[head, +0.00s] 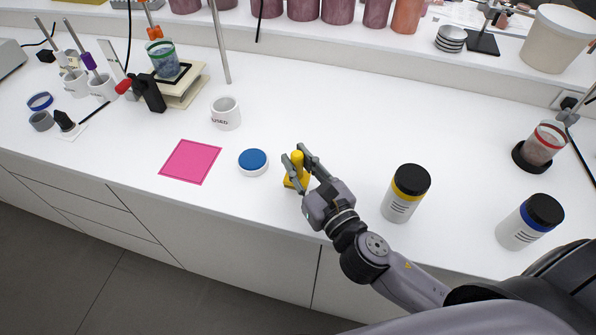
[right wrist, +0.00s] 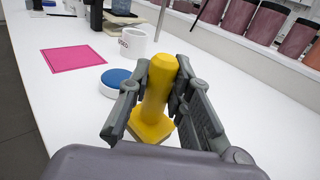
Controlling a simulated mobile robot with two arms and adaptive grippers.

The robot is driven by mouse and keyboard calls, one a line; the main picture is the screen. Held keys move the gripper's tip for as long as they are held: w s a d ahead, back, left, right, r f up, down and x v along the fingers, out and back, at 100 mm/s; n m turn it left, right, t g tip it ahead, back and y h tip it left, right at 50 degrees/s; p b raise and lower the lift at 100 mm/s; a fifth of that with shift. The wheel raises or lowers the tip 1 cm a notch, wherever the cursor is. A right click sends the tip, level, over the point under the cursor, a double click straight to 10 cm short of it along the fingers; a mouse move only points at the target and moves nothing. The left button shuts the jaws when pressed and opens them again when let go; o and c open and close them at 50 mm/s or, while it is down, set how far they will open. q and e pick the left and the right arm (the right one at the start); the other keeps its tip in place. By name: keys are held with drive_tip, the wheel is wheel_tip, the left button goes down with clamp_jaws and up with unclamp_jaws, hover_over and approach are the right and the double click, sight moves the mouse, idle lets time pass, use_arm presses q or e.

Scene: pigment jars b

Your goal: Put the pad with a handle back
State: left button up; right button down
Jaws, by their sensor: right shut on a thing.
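The yellow pad with a handle (head: 297,165) is upright at the middle front of the white bench. In the right wrist view the yellow pad (right wrist: 156,100) has a thick upright handle on a wider square foot. My right gripper (head: 299,160) is shut on its handle, one finger on each side. I cannot tell whether the foot touches the bench. A pink square mat (head: 190,162) lies to the left, and a round white pot with a blue top (head: 253,162) stands between the mat and the pad. My left gripper does not show.
A white mug (head: 226,113) stands behind the blue-topped pot. A jar with a yellow band (head: 406,193) and one with a blue band (head: 530,222) stand to the right, near my right arm. The bench behind the pad is clear. Several pigment jars (head: 337,11) line the back shelf.

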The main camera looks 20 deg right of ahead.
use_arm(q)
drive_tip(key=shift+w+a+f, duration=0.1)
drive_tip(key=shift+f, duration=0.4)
use_arm(e)
drive_tip(key=shift+f, duration=1.2)
use_arm(q)
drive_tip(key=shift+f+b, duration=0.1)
drive_tip(key=shift+b, duration=0.2)
use_arm(e)
drive_tip(key=shift+f, duration=0.1)
drive_tip(key=c, duration=1.5)
unclamp_jaws()
drive_tip(key=shift+o, duration=0.2)
drive_tip(key=shift+r, duration=0.2)
drive_tip(key=s+b, duration=0.1)
drive_tip(key=s, duration=0.2)
drive_tip(key=s+d+b, duration=0.1)
drive_tip(key=s, duration=0.2)
drive_tip(key=s+d+b, duration=0.1)
drive_tip(key=s, duration=0.3)
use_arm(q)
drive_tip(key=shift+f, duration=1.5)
use_arm(e)
drive_tip(key=shift+s+d, duration=0.1)
drive_tip(key=shift+s, duration=0.85)
drive_tip(key=shift+f, duration=0.1)
